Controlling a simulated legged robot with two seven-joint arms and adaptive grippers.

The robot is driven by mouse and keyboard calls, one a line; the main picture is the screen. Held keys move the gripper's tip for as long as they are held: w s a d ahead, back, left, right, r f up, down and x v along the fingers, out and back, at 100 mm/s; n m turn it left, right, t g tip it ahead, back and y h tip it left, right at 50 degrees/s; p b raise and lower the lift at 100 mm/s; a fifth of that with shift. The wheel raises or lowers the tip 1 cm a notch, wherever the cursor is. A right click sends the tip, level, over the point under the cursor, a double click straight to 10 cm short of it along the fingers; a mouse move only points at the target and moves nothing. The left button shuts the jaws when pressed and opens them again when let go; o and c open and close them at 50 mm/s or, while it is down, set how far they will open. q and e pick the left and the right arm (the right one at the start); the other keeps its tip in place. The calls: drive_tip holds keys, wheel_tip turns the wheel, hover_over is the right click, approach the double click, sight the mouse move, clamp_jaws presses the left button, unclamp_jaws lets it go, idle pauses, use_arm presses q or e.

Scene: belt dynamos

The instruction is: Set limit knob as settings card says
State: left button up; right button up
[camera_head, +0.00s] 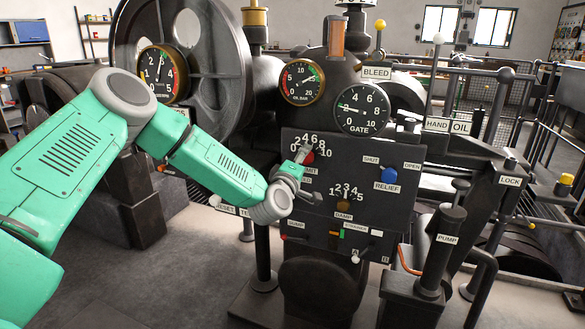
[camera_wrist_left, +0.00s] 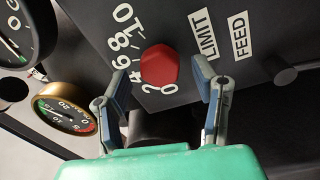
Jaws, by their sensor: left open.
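The limit knob (camera_head: 309,157) is red and sits on the dark panel (camera_head: 345,215). In the left wrist view the red knob (camera_wrist_left: 159,66) shows face-on, beside a 0 to 10 scale (camera_wrist_left: 122,50) and a LIMIT label (camera_wrist_left: 203,33). I cannot make out a pointer on it. My left gripper (camera_head: 300,155) is at the knob and partly covers its dial. In the wrist view the left gripper (camera_wrist_left: 160,76) is open, one finger on each side of the knob, with gaps showing. I cannot identify a settings card.
A blue RELIEF knob (camera_head: 389,175) and a DAMP dial (camera_head: 343,205) share the panel. Round gauges, such as the GATE gauge (camera_head: 362,108), stand above it. The PUMP lever (camera_head: 447,240) stands at the lower right. A dark FEED knob (camera_wrist_left: 285,77) is right of my fingers.

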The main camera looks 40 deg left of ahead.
use_arm(q)
drive_tip(key=r+v, duration=0.1)
drive_tip(key=v, duration=0.9)
drive_tip(key=shift+s+f, duration=0.25)
drive_tip(key=shift+f, duration=0.05)
use_arm(e)
drive_tip(key=shift+s, duration=0.1)
use_arm(q)
drive_tip(key=s+d+f+m+g+h+p, duration=0.25)
drive_tip(key=s+d+f+m+g, duration=0.2)
drive_tip(key=s+d+f, duration=0.35)
drive_tip(key=s+d+f+m+g+h+p, duration=0.1)
drive_tip(key=s+d+f+m+g+h, duration=0.25)
drive_tip(key=d+f+m, duration=0.45)
drive_tip(key=s+a+f+m+g, duration=0.1)
drive_tip(key=s+f+m+g, duration=0.1)
drive_tip(key=s, duration=0.6)
drive_tip(key=s+a+f+m+g+y+p, duration=0.1)
drive_tip(key=s+f+g, duration=0.3)
drive_tip(key=s, duration=0.5)
drive_tip(key=s+a+f+m+g+p, duration=0.1)
drive_tip(key=s+f+m+g, duration=0.2)
drive_tip(key=s, duration=0.5)
drive_tip(key=shift+s+a+f+g, duration=0.2)
drive_tip(key=shift+a+f+g, duration=0.15)
drive_tip(key=shift+f+g, duration=0.25)
use_arm(e)
wheel_tip(320, 180, up, 6)
drive_tip(key=shift+s+r, duration=0.15)
drive_tip(key=shift+s, duration=0.25)
